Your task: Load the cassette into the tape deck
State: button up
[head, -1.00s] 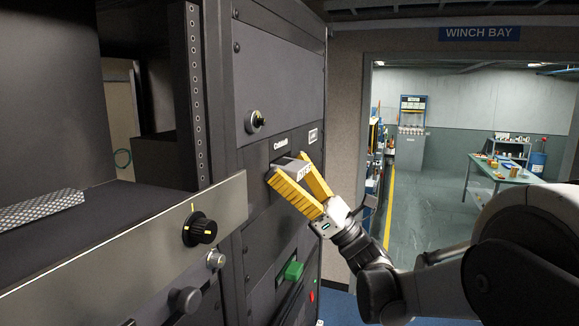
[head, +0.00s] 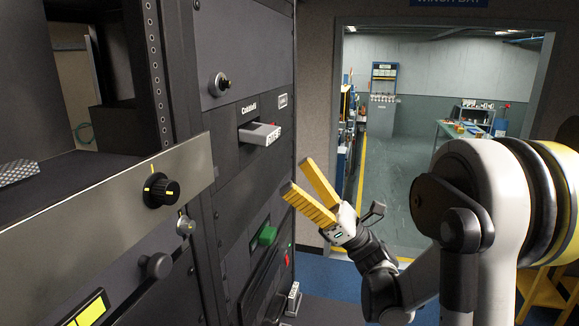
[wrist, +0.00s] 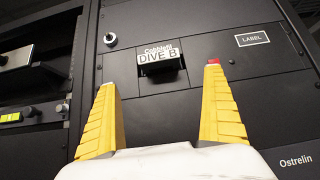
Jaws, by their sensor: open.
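The cassette (head: 260,134) is grey with a white label and sits in the dark slot of the tape deck (head: 236,165), with its labelled end sticking out. In the wrist view the cassette (wrist: 158,58) reads "DIVE B" and covers part of the slot of the deck (wrist: 190,100). Its inner end is hidden in the slot. My gripper (head: 298,177) has yellow fingers spread apart, empty, to the right of and below the cassette, clear of it. In the wrist view its fingers (wrist: 160,77) stand either side of the slot's line.
A round knob (head: 219,84) sits above the slot; a green block (head: 267,235) and a red button (head: 287,258) sit below. A grey panel with a black knob (head: 160,189) juts out at left. A small pale object (head: 292,298) stands low. A doorway opens at right.

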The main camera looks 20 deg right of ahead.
aim_at(274, 136)
jog(key=c, duration=0.5)
jog(key=r+n+p, duration=0.1)
jog(key=r+n+g+h+p, duration=0.1)
jog(key=r+n+p, duration=0.1)
jog(key=r+n+g+h+p, duration=0.1)
jog(key=shift+w+r+p, duration=0.3)
jog(key=shift+w+p, duration=0.05)
jog(key=shift+w, duration=0.05)
grip_shut()
jog(key=shift+w+a+r+n+g+h+p, duration=0.15)
jog(key=shift+a+r+n+g+h+p, duration=0.35)
jog(key=shift+n+h+p, duration=0.55)
jog(key=shift+w+a+r+n+g+h+p, duration=0.2)
jog(key=shift+r+n+g+h+p, duration=0.45)
jog(key=shift+n+p, duration=0.55)
jog(key=shift+w+a+r+n+g+h+p, duration=0.1)
jog(key=shift+a+r+n+g+h+p, duration=0.4)
jog(key=shift+n+h+p, duration=0.65)
